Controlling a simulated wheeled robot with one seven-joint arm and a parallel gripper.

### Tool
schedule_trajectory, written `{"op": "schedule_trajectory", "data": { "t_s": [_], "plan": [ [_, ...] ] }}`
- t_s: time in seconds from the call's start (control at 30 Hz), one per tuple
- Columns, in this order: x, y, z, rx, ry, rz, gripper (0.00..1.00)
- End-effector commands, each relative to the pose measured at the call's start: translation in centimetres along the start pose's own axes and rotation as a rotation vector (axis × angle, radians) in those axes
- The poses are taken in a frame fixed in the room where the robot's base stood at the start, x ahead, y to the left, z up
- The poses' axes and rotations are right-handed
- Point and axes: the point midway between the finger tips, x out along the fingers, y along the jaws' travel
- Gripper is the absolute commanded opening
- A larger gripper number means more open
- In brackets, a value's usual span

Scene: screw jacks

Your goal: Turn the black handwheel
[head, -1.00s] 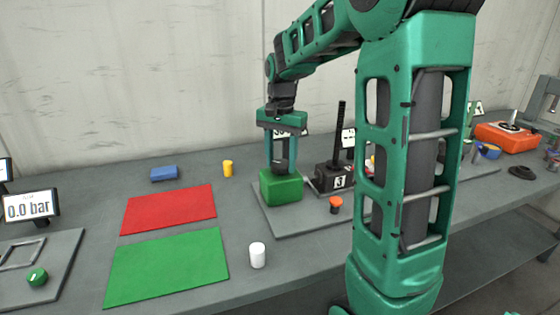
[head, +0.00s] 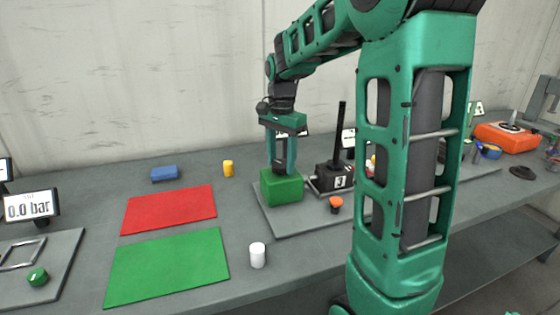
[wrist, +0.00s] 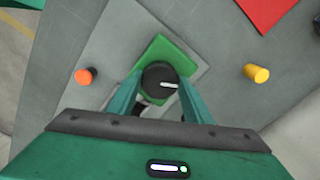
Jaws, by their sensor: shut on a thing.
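The black handwheel (wrist: 158,74) with a white mark sits on top of a green block (wrist: 166,52). The white mark points to the right in the wrist view. In the head view the green block (head: 282,188) stands on a grey plate, and the handwheel is mostly hidden by the fingers. My gripper (head: 281,168) points straight down over the block. In the wrist view its two teal fingers (wrist: 160,82) stand on either side of the handwheel, shut on it.
A black box marked 3 with an upright lever (head: 341,130) stands just right of the block. An orange knob (head: 336,203) is in front. A white cylinder (head: 257,255), a yellow cylinder (head: 228,168) and red (head: 170,209) and green (head: 168,267) mats lie left.

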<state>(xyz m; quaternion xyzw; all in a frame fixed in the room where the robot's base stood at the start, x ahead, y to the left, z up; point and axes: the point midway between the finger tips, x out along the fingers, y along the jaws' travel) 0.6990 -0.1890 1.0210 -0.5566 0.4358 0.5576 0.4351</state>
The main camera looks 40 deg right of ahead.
Motion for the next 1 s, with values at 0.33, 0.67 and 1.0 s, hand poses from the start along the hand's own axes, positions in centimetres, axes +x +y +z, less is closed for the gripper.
{"op": "schedule_trajectory", "data": {
  "t_s": [0.33,0.67,1.0],
  "plan": [
    [-0.1,-0.1,-0.2,0.003,0.003,-0.004,0.64],
    [-2.9,-0.1,-0.1,0.002,0.004,-0.006,0.64],
    [-8.9,-0.1,-0.2,0.003,0.005,-0.006,0.64]
  ]
}}
